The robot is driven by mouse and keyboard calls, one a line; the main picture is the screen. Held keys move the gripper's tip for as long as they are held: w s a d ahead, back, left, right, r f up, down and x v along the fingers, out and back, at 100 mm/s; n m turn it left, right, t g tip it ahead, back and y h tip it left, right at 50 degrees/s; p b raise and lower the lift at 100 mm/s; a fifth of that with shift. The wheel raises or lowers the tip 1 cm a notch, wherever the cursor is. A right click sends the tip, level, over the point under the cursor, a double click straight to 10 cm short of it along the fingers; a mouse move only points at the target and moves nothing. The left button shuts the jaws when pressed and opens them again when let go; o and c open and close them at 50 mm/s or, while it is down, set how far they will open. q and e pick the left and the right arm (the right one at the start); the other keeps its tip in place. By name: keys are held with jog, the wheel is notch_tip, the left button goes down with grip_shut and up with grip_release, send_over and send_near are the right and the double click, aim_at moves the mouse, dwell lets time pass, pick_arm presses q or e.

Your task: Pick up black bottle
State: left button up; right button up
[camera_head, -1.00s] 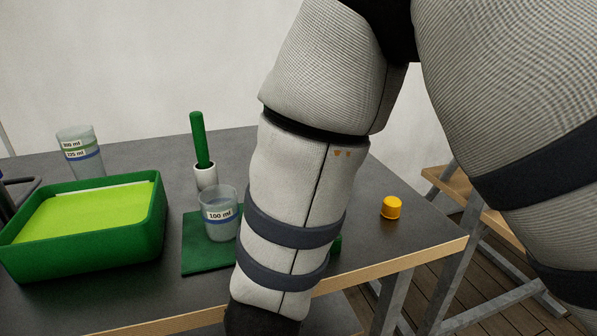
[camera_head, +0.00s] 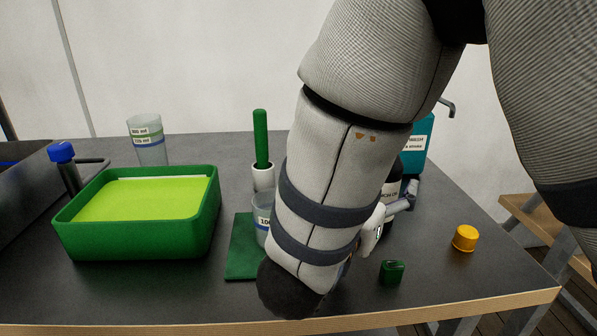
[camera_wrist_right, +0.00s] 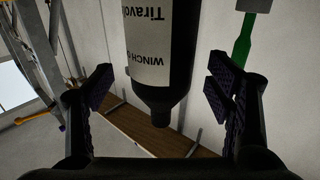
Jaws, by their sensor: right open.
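The black bottle (camera_head: 391,190) stands on the grey table in the head view, mostly hidden behind my right arm; part of its dark side and pale label show. In the right wrist view the black bottle (camera_wrist_right: 162,60) appears upside down, with its neck towards the gripper and a white label reading "WINCH". My right gripper (camera_wrist_right: 162,92) is open, with one dark finger pad on each side of the bottle and visible gaps between. My left gripper is not in view.
A teal container (camera_head: 418,145) stands behind the bottle. A green block (camera_head: 392,272) and yellow cap (camera_head: 466,238) lie near the front right. A measuring cup (camera_head: 262,215) on a green mat (camera_head: 241,255) is close left of the arm. A green tray (camera_head: 137,242) stands left.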

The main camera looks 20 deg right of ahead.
jog(key=x, duration=0.2)
jog(key=shift+w+d, duration=0.3)
jog(key=c, duration=1.5)
jog(key=shift+o, duration=0.2)
